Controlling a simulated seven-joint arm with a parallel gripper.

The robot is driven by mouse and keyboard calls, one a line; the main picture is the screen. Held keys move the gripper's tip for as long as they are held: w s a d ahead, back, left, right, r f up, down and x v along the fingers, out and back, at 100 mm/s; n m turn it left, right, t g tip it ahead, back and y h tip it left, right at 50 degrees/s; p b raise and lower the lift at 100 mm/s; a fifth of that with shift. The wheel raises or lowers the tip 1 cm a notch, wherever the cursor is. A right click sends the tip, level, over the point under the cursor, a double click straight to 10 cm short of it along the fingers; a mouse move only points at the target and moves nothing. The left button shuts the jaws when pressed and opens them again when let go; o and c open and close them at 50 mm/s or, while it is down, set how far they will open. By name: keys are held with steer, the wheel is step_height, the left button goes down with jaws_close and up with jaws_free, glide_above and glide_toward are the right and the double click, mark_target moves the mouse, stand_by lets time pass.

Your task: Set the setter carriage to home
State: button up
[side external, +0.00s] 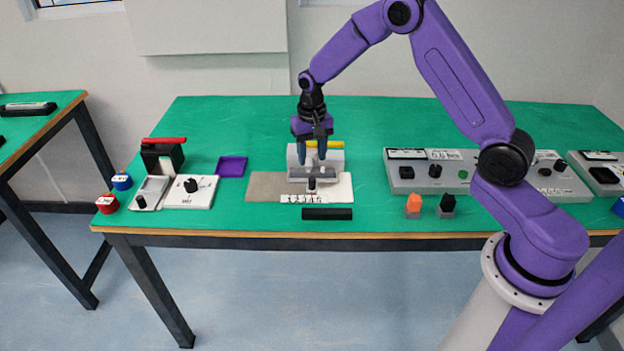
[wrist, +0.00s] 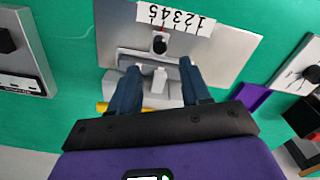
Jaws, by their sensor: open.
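The setter (side external: 338,188) is a pale plate with a grey housing behind it and a number strip (side external: 302,198) along its front edge. Its carriage has a small black knob (side external: 311,184), which also shows in the wrist view (wrist: 160,43). A thin red pointer (wrist: 163,29) runs from the knob to the strip (wrist: 180,19). It stands left of the strip's middle in the wrist view; I cannot tell the exact number. My gripper (side external: 313,160) is open above the setter. In the wrist view its blue fingers (wrist: 160,68) are apart, with pale grey parts showing between them.
A yellow bar (side external: 325,144) lies behind the setter and a black bar (side external: 327,213) in front. A purple tray (side external: 231,166) and a dial unit (side external: 190,192) stand left. A grey control box (side external: 430,172) and orange and black pieces (side external: 413,204) stand right.

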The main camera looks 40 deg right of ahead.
mark_target(312, 179)
step_height(312, 179, down, 9)
steer(key=shift+f, duration=0.1)
stand_by(0.3)
jaws_close()
